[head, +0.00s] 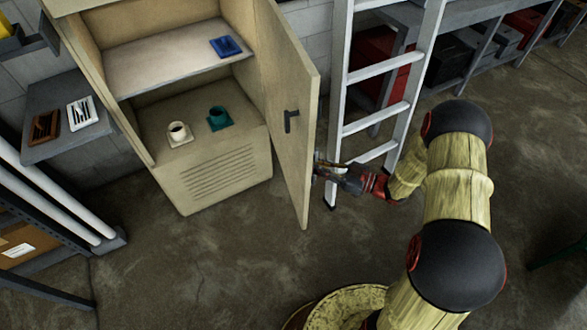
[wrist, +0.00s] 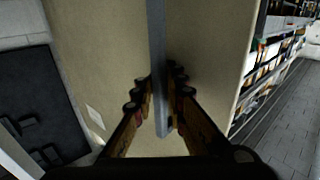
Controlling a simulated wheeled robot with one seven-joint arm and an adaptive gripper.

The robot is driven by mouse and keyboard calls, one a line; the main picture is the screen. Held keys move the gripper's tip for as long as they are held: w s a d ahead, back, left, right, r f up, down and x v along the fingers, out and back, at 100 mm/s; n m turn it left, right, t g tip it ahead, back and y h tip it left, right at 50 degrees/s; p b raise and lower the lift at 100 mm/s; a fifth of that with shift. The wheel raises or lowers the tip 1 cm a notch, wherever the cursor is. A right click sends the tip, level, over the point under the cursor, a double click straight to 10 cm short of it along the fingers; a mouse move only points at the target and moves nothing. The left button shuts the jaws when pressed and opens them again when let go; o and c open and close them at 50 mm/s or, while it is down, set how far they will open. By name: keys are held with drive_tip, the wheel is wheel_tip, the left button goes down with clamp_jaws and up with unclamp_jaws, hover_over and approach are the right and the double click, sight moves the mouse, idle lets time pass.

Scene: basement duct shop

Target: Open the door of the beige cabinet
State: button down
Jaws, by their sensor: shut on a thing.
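The beige cabinet (head: 225,165) stands at the upper left in the head view. Its door (head: 285,65), hinged on the right, is swung wide open, and the inside shows. A dark latch-like piece (head: 291,121) is on the door's visible face. My gripper (head: 322,170) is at the far side of the door, near its free edge, partly hidden by it. In the wrist view my gripper (wrist: 160,95) has its fingers on both sides of a grey upright bar (wrist: 156,40), apparently the handle, against a beige surface (wrist: 210,45). It is shut on this bar.
A ladder (head: 375,70) stands just right of the door, close to my gripper. A grey side table (head: 55,95) is at left. The floor before the cabinet is clear.

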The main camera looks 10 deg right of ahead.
drive_tip(key=shift+w+d+f, duration=0.1)
drive_tip(key=shift+w+d, duration=0.1)
drive_tip(key=shift+d, duration=0.75)
drive_tip(key=shift+w+d+r, duration=0.1)
drive_tip(key=shift+w+d, duration=0.1)
drive_tip(key=shift+d, duration=0.8)
drive_tip(key=shift+w+d+f, duration=0.1)
drive_tip(key=shift+w+d, duration=0.1)
drive_tip(key=shift+d, duration=0.75)
drive_tip(key=c, duration=1.9)
unclamp_jaws()
drive_tip(key=shift+d, duration=0.15)
drive_tip(key=v, duration=1.2)
